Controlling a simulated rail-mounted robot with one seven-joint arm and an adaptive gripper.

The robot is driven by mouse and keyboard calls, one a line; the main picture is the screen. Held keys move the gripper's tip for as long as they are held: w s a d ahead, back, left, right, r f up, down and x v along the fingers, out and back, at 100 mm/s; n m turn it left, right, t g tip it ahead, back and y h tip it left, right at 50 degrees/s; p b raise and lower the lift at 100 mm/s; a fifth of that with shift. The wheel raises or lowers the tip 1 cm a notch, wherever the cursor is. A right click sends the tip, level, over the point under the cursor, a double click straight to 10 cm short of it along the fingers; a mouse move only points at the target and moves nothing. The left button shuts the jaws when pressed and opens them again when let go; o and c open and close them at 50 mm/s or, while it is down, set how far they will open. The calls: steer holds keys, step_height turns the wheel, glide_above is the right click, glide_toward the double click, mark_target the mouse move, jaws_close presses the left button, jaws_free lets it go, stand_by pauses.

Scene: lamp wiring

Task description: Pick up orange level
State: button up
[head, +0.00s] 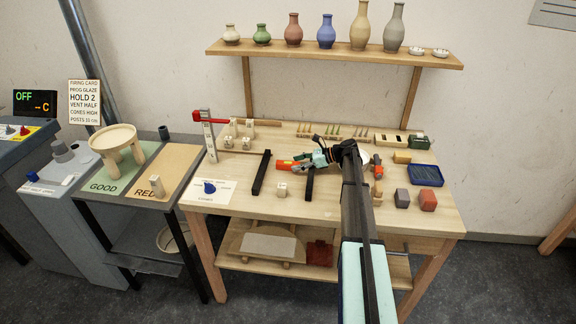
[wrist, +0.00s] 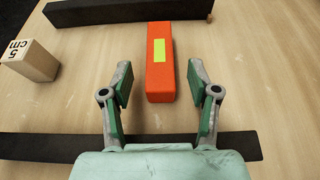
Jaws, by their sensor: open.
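The orange level (wrist: 160,75) is an orange-red bar with a yellow-green patch on its upper face. It lies flat on the wooden table. In the wrist view its near end sits between and just ahead of my fingertips. My gripper (wrist: 158,92) is open, one finger on each side of the bar, and neither finger visibly touches it. In the head view the level (head: 284,165) shows at the left of my gripper (head: 305,162). Part of it may be hidden by the gripper there.
Two black bars (head: 261,172) lie on the table; one runs under my gripper in the wrist view (wrist: 40,147). A wooden block marked 5 cm (wrist: 30,60) stands left of the level. A blue tray (head: 425,176) and dark and reddish blocks (head: 428,201) stand at the right.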

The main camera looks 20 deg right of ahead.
steer(key=shift+c, duration=0.3)
jaws_close()
